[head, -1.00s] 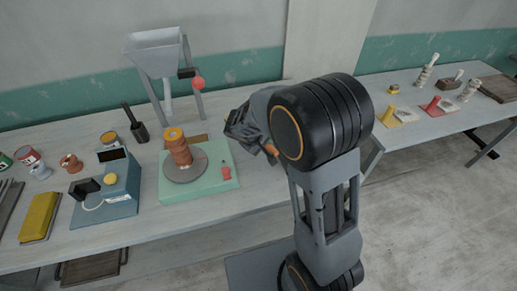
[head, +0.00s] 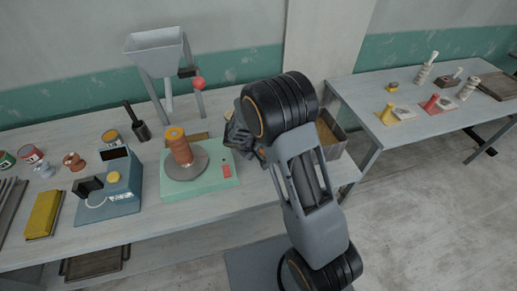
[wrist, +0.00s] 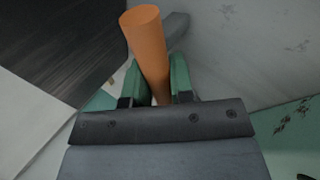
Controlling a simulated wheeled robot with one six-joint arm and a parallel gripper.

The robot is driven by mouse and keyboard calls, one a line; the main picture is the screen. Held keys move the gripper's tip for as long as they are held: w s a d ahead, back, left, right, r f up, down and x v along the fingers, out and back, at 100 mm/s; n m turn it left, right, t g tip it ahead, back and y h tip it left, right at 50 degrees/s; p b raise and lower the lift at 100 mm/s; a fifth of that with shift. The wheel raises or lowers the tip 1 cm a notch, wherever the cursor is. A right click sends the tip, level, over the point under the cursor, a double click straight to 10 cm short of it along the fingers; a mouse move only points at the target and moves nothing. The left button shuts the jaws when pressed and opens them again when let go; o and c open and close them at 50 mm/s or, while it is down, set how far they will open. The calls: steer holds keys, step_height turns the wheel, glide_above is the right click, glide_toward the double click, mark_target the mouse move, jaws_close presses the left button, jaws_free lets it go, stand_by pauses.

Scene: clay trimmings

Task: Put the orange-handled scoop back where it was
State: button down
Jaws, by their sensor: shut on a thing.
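The scoop's orange handle (wrist: 147,45) shows in the wrist view, standing between the two green fingertips of my gripper (wrist: 164,82). The fingers are closed on it. A grey part behind the handle may be the scoop's head, but I cannot tell. In the head view my gripper (head: 243,137) is mostly hidden by my own arm, just right of the green turntable scale (head: 205,188). The scoop cannot be clearly made out there.
A metal bin (head: 335,148) with brown contents stands right of my arm at the bench end. A grey hopper (head: 157,45) stands behind the turntable. A blue device (head: 112,192) and yellow block (head: 43,214) sit left. A second table (head: 420,126) stands right.

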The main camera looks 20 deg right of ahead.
steer(key=shift+f+b, duration=0.2)
steer(key=shift+b, duration=0.1)
steer(key=c, duration=1)
jaws_free()
steer(key=shift+r, duration=0.1)
steer(key=shift+r, duration=0.1)
steer(key=shift+a+r+p, duration=0.1)
steer(key=shift+r+p, duration=0.1)
steer(key=shift+p, duration=0.15)
steer(key=b+v, duration=0.2)
steer(key=v, duration=0.8)
steer(key=s+d+r+m+y, duration=0.1)
steer(key=s+r+y, duration=0.1)
steer(key=s, duration=0.4)
steer(key=s+d+r+m+t+y, duration=0.1)
steer(key=s+d+r+m+y, duration=0.1)
steer(key=s+r, duration=0.3)
steer(key=s+d+r+m+y, duration=0.2)
steer(key=s+r, duration=0.2)
steer(key=s, duration=0.2)
steer(key=shift+s+d+r, duration=0.15)
steer(key=shift+s, duration=0.25)
